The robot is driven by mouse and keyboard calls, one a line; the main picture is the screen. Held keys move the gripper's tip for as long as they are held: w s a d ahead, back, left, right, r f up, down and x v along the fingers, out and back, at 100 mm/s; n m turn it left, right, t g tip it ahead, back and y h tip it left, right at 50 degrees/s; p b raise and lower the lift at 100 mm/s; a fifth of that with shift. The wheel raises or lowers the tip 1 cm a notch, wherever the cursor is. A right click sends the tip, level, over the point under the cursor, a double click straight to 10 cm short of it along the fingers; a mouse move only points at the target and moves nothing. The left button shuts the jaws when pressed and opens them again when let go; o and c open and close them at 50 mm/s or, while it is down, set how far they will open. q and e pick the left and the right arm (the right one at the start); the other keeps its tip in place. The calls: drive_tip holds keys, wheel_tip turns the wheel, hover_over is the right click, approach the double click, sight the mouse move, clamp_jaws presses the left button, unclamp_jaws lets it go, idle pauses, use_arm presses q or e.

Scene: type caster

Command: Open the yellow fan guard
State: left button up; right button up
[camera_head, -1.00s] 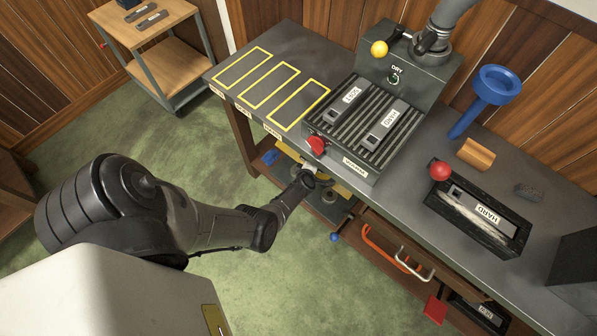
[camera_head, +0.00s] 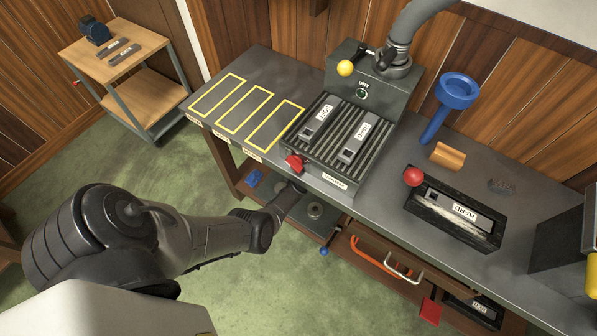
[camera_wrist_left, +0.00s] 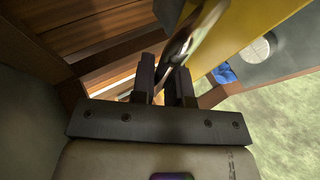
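The yellow fan guard (camera_wrist_left: 250,28) fills the upper right of the left wrist view as a flat yellow panel, with a metal handle (camera_wrist_left: 190,42) in front of it. My left gripper (camera_wrist_left: 166,75) has its two fingers close together around the handle. In the head view my left gripper (camera_head: 297,187) reaches to the bench's front edge, and its fingertips are largely hidden there. The guard cannot be made out in the head view. My right gripper is not in view.
The workbench (camera_head: 385,200) has a ribbed dark caster unit (camera_head: 340,135) above my gripper, with a red handle (camera_head: 294,162) at its front corner. A blue-tipped lever (camera_head: 324,251) and a drawer with a white handle (camera_head: 404,267) lie to the right. Green floor is free in front.

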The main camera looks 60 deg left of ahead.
use_arm(q)
drive_tip(key=o, duration=0.4)
drive_tip(key=shift+w+r, duration=0.1)
drive_tip(key=shift+w, duration=0.15)
drive_tip(key=shift+o, duration=0.2)
drive_tip(key=shift+s, duration=0.15)
drive_tip(key=shift+s+d+r+p, duration=0.2)
drive_tip(key=shift+d+r+p, duration=0.15)
drive_tip(key=shift+p, duration=0.25)
drive_tip(key=p+v, duration=0.8)
drive_tip(key=v, duration=0.4)
drive_tip(key=shift+s+d, duration=0.25)
drive_tip(key=shift+s, duration=0.05)
